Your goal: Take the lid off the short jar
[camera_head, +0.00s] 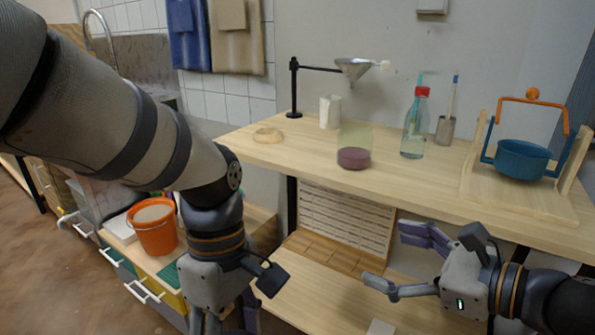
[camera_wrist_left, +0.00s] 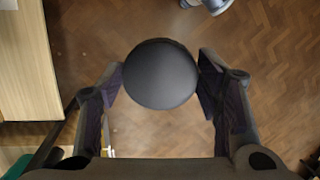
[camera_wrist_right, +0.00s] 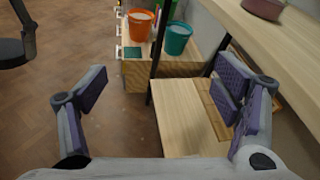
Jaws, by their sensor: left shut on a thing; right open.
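The short jar (camera_head: 354,157) looks like a clear, greenish vessel with a purple lower part. It stands upright on the wooden table, and no lid shows on it in the head view. My left gripper (camera_wrist_left: 160,80) is shut on a dark round lid-like thing (camera_wrist_left: 160,62), seen between its fingers over the floor. In the head view the left gripper is low, left of the table, and its fingertips are mostly cut off. My right gripper (camera_head: 402,262) is open and empty below the table's front edge. Its spread fingers also show in the right wrist view (camera_wrist_right: 160,90).
On the wooden table (camera_head: 430,190) are a wooden ring (camera_head: 267,135), a funnel stand (camera_head: 294,88), a white container (camera_head: 330,112), a red-capped bottle (camera_head: 415,125) and a blue pot (camera_head: 522,159) in a frame. An orange bucket (camera_head: 153,229) stands lower left.

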